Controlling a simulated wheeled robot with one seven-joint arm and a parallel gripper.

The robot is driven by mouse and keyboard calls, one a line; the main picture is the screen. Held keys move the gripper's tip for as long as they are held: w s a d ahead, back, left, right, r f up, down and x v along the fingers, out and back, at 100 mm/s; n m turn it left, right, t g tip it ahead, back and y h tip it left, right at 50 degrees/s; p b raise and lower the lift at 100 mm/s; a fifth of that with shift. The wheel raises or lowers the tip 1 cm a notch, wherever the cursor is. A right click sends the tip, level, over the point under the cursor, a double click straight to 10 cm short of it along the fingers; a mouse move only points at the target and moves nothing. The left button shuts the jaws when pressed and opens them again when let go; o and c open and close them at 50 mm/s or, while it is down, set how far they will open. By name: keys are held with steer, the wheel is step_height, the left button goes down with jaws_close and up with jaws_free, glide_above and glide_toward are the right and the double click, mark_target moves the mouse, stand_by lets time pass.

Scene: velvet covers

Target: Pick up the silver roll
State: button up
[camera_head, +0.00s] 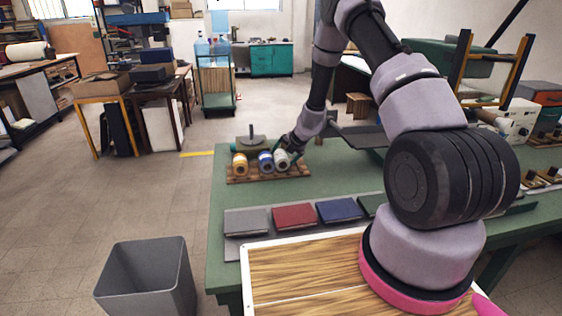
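The silver roll (282,161) stands at the right end of a row of rolls on a brown wooden rack (240,178) at the far left of the green table. A blue roll (265,162) and a gold-yellow roll (240,164) are in the same row to its left. My gripper (289,151) is low, right at the silver roll and partly behind it. The fingers are small, dark and partly hidden, so I cannot tell whether they are open or touching the roll.
On the green table (228,205), grey, red (295,216) and blue (340,209) covers lie on a grey strip in front of the rack. A wood-grained board (290,268) lies nearer. A grey bin (146,278) stands on the floor at left. A dark object with a post (251,142) stands behind the rack.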

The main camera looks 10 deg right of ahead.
mark_target(284, 155)
steer(key=c, duration=1.1)
step_height(284, 155, up, 10)
steer(key=shift+r, duration=0.1)
jaws_close()
